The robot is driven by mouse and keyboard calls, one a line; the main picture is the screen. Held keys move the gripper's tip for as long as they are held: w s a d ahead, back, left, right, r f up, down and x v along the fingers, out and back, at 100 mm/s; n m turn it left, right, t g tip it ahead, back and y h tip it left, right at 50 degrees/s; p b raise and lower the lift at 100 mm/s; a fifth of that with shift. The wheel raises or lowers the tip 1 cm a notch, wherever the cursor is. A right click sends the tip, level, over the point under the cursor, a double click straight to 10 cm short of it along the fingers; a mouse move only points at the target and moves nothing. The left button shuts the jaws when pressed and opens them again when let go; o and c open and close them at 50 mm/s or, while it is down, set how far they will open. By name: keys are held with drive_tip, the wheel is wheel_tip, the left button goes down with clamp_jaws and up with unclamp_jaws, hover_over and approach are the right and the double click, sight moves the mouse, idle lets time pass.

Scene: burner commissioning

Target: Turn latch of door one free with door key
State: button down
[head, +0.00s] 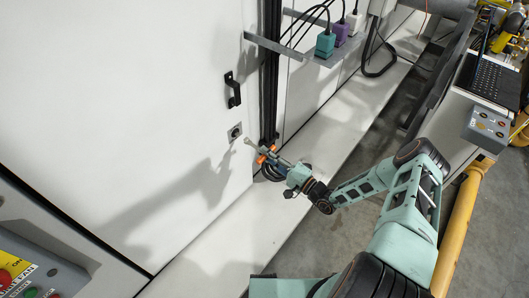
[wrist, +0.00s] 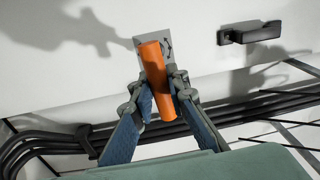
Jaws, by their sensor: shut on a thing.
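The white door (head: 130,90) carries a small grey latch plate (head: 235,132) below its black handle (head: 233,92). My gripper (head: 265,155) is shut on the door key (wrist: 156,65), held by its orange grip. In the head view, the key's grey end (head: 249,142) points at the latch and appears a short gap away from it. In the wrist view, the orange grip stands slightly tilted between the fingers and covers part of the latch plate (wrist: 167,44). The key's far end is hidden there, so contact cannot be told from that view.
Black cables (wrist: 60,145) run along the door edge close to my gripper. A grey shelf (head: 300,50) with teal, purple and white plugs juts out above. A control panel (head: 30,270) is at lower left. The floor (head: 330,235) near my arm looks clear.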

drive_tip(key=shift+p+v, duration=0.4)
drive_tip(key=shift+v, duration=2.05)
drive_tip(key=shift+r, duration=0.25)
drive_tip(key=d+r, duration=0.3)
drive_tip(key=r, duration=0.5)
drive_tip(key=d+r, duration=0.4)
drive_tip(key=r, duration=0.4)
drive_tip(key=s+d+r+p, duration=0.1)
drive_tip(key=s+r+p, duration=0.1)
drive_tip(key=r+p, duration=0.7)
drive_tip(key=s+d+r+g+p, duration=0.1)
drive_tip(key=s+r+p, duration=0.1)
drive_tip(key=r+p, duration=0.8)
wheel_tip(320, 180, up, 9)
drive_tip(key=shift+d+f+n+y, duration=0.2)
drive_tip(key=shift+d+n+y, duration=0.15)
drive_tip(key=shift+n+y, duration=0.05)
